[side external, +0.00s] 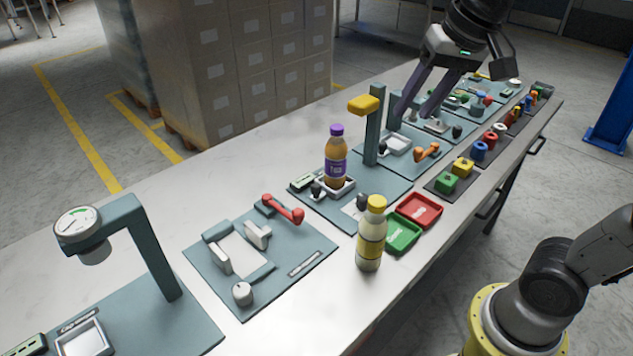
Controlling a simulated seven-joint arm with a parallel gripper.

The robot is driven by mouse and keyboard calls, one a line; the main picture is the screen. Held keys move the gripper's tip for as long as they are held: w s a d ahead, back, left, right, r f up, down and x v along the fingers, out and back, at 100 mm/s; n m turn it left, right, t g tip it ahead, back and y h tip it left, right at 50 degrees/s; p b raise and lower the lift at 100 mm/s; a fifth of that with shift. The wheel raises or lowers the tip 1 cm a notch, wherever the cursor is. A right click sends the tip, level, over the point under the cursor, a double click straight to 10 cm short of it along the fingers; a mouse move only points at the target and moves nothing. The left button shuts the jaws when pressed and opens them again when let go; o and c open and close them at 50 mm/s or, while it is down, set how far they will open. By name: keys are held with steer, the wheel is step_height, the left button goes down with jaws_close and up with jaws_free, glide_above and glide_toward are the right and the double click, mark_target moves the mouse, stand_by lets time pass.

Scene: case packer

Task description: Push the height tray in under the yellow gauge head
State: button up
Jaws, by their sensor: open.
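An orange-brown bottle (336,163) with a purple cap stands upright in this tray. My gripper (413,113) is open and empty, pointing down to the right of the post, above the area of a second white tray (397,144). Its exact height cannot be told.
A yellow-capped bottle (372,232) stands by the front edge, next to green (403,236) and red (420,209) trays. A red-handled clamp station (284,210) and a dial gauge post (150,245) stand left. Orange-handled station (428,152) and coloured blocks lie right. Bare bench lies behind.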

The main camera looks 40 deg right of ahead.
steer(key=w+f+m+g, duration=0.1)
steer(key=w+m, duration=0.1)
steer(key=w, duration=0.8)
steer(key=g, duration=0.3)
glide_above(316, 185)
step_height(316, 185, down, 13)
steer(key=shift+m, duration=0.3)
step_height(316, 185, down, 14)
steer(key=shift+f, duration=0.1)
jaws_close()
